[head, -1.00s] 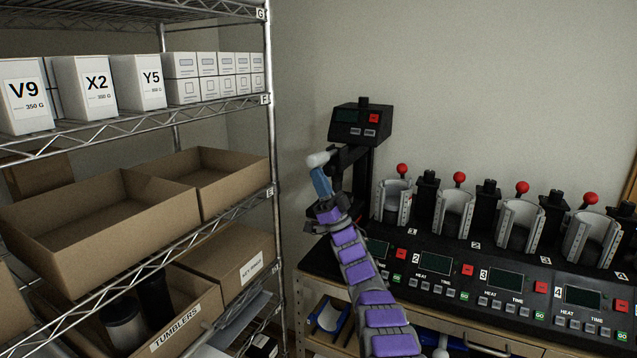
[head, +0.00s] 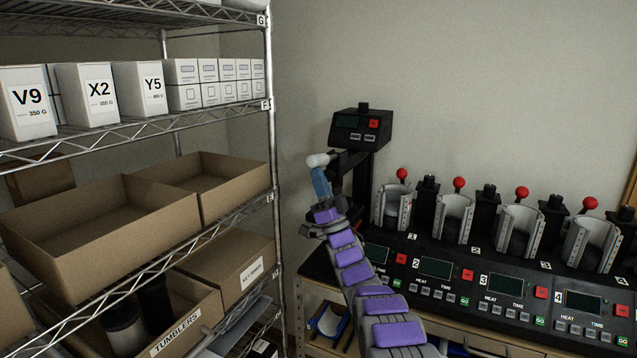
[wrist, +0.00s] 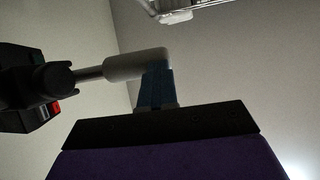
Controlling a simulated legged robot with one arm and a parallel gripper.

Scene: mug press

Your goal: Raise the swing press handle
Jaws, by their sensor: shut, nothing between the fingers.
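The swing press (head: 360,130) is black, with a display head on a post, at the left end of the bench. Its white handle grip (head: 318,160) sticks out to the left, just below the head. In the wrist view the white grip (wrist: 135,65) joins a metal rod that runs left to a black hub. My gripper (head: 320,172) has blue fingers, shut and empty, pointing up at the grip from below. In the wrist view the fingertips (wrist: 157,68) meet the underside of the grip's outer end; they look touching, but exact contact is hard to tell.
A wire shelf (head: 270,150) with cardboard bins and white boxes stands close on the left. Several mug presses with red knobs (head: 459,183) line the bench to the right. The wall behind is bare. Space above the handle's outer end looks clear.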

